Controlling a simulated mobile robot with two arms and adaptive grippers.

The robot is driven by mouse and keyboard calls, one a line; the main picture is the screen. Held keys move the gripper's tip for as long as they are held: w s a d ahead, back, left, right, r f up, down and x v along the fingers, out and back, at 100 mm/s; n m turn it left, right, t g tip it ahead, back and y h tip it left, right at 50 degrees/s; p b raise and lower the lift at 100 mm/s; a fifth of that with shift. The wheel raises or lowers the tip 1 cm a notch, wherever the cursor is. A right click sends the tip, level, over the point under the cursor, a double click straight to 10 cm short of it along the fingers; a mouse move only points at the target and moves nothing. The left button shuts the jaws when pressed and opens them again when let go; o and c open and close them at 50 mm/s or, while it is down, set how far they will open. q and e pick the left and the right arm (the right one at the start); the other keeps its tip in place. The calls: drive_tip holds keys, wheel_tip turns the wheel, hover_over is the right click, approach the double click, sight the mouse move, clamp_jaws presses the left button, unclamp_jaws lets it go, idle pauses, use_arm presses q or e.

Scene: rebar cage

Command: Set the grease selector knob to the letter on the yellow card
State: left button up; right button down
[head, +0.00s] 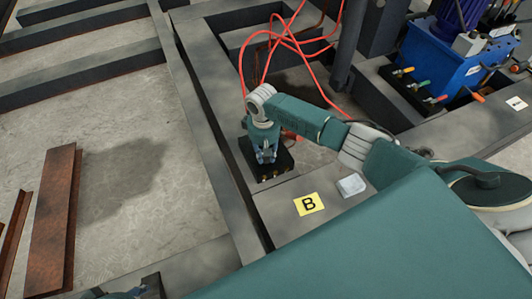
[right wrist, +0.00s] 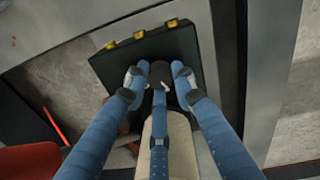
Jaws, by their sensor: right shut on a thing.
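The yellow card (head: 309,204) with a black letter B lies flat on the grey beam in the head view. The black selector block (head: 284,160) with brass fittings sits behind and left of it. My right gripper (head: 266,155) is over this block, pointing down. In the right wrist view its blue fingers (right wrist: 160,80) are shut around the dark selector knob (right wrist: 160,70), on the block's black face (right wrist: 180,45). The fingers hide much of the knob, and I cannot read its pointer or any letters. A bit of my left gripper (head: 122,294) shows at the bottom edge of the head view.
A pale crumpled cloth or block (head: 351,185) lies right of the card. Red hoses (head: 270,37) run behind the selector block. A blue pump unit (head: 440,62) with coloured handles stands at the back right. Rusty steel bars (head: 52,215) lie on the concrete at left.

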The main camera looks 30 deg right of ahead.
use_arm(q)
drive_tip(key=shift+r, duration=0.15)
use_arm(e)
drive_tip(key=shift+s+f, duration=0.2)
drive_tip(key=shift+s, duration=0.2)
drive_tip(key=shift+a+m+p, duration=0.1)
drive_tip(key=shift+m+p, duration=0.2)
drive_tip(key=shift+p, duration=0.1)
drive_tip(key=shift+m+p, duration=0.9)
drive_tip(key=shift+p, duration=0.15)
use_arm(q)
drive_tip(key=s+x, duration=0.2)
drive_tip(key=x, duration=0.9)
drive_tip(key=shift+f+g, duration=0.4)
drive_tip(key=shift+s+d, duration=0.1)
use_arm(e)
drive_tip(key=c, duration=1.7)
unclamp_jaws()
drive_tip(key=shift+w, duration=0.1)
drive_tip(key=shift+w+r, duration=0.2)
drive_tip(key=shift+r, duration=0.05)
